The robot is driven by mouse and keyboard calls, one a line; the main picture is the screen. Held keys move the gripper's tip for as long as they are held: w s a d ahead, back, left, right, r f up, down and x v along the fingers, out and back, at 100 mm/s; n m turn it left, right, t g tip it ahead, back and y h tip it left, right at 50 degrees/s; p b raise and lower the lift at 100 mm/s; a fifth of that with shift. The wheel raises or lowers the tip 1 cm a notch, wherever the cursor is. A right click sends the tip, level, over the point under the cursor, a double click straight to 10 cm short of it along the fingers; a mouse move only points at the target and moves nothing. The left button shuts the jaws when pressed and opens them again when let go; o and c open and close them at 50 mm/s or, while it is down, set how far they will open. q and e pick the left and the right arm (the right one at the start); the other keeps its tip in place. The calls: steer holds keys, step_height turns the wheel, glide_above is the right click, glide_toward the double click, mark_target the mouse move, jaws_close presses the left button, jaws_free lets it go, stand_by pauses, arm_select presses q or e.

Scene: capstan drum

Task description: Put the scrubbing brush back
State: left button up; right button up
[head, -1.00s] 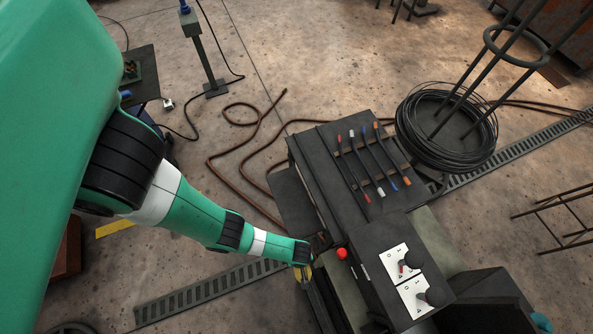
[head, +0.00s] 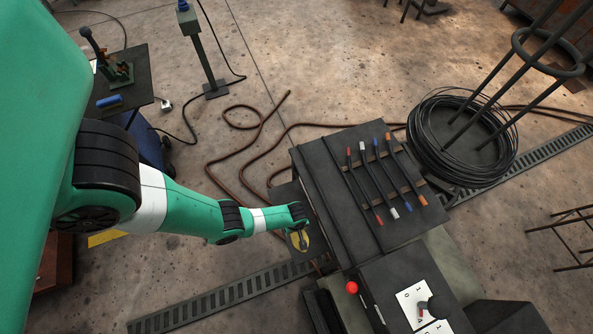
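My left gripper (head: 301,241) is at the end of the green arm that comes in from the left. It is over the left side of the dark machine, seen from above and very small. A yellow patch shows at its tip; I cannot tell whether it is part of the gripper or a held thing. The fingers are too small to read. I cannot make out a scrubbing brush for sure. A small blue object (head: 109,101) lies on the dark side table (head: 139,88) at the upper left. My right gripper is out of view.
The machine's dark top (head: 325,165) carries several colour-tipped rods (head: 372,182). A red button (head: 351,288) and a switch panel (head: 420,301) are near the front. A wire coil (head: 425,125) stands at the right. A brown hose (head: 232,150) crosses the floor.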

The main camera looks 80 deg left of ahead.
arm_select(q)
steer(key=f, duration=0.1)
steer(key=a+f+b, duration=0.2)
steer(key=f, duration=0.1)
steer(key=shift+w+a, duration=0.2)
steer(key=shift+a, duration=0.05)
steer(key=shift+a+f, duration=0.15)
steer(key=shift+a, duration=0.1)
steer(key=shift+w, duration=0.1)
steer(key=f+b, duration=0.2)
steer(key=a+f+b, duration=0.1)
steer(key=f+b, duration=0.1)
steer(key=shift+b, duration=0.3)
steer(key=shift+d+r, duration=0.1)
steer(key=shift+r, duration=0.05)
steer(key=o, duration=1.3)
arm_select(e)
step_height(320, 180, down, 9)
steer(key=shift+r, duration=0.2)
